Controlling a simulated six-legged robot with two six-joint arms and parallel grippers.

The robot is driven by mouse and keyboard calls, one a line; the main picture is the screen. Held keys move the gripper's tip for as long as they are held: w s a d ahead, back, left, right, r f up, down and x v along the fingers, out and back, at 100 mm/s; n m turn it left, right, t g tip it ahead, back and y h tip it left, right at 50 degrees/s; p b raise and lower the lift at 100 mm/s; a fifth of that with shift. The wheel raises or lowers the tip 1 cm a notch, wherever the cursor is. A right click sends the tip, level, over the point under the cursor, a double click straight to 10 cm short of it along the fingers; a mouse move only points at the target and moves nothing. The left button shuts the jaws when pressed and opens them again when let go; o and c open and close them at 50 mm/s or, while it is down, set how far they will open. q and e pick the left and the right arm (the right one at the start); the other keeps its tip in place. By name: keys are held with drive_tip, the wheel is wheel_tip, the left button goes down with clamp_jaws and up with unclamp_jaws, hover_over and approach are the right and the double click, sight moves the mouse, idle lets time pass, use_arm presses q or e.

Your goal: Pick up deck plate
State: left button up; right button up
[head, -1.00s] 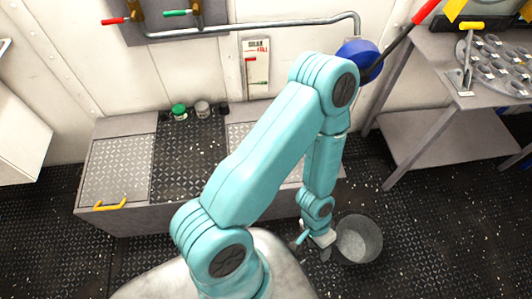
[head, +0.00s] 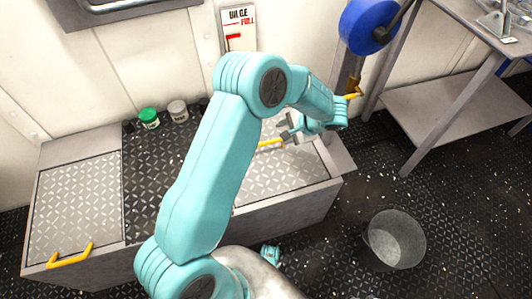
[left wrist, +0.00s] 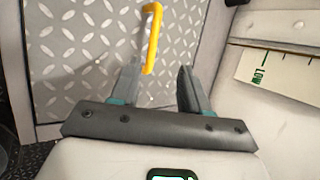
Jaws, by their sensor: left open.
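A silver diamond-tread deck plate (head: 285,172) lies flat on the right part of the low grey bench, with a yellow handle (head: 270,143) near its far side. My left gripper (head: 290,132) is open and empty above that handle. In the left wrist view my left gripper (left wrist: 159,68) has its fingers apart, and the yellow handle (left wrist: 152,40) shows just beyond and between the tips, nearer the left finger. The plate (left wrist: 85,55) fills the upper left there. A second similar plate (head: 78,205) with a yellow handle (head: 70,256) lies at the bench's left end. My right gripper is not seen.
A green-lidded jar (head: 149,118) and a grey one (head: 178,111) stand at the bench's back. A metal bucket (head: 395,240) stands on the dark floor at right. A blue reel (head: 369,25) hangs on the wall. A grey shelf table (head: 455,95) stands at right.

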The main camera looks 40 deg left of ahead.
sight(269, 142)
use_arm(q)
drive_tip(key=b+x, duration=0.1)
drive_tip(key=x, duration=0.4)
drive_tip(key=d+b+x, duration=0.1)
drive_tip(key=x, duration=0.2)
drive_tip(key=shift+s+a+f+b, duration=0.1)
drive_tip(key=shift+f+b, duration=0.05)
drive_tip(key=shift+f, duration=0.2)
drive_tip(key=shift+s+a+f+b, duration=0.1)
drive_tip(key=shift+s+f+b, duration=0.05)
drive_tip(key=shift+f, duration=0.15)
drive_tip(key=shift+a+f, duration=0.2)
drive_tip(key=shift+f, duration=0.05)
drive_tip(key=shift+r, duration=0.1)
clamp_jaws()
idle(0.4)
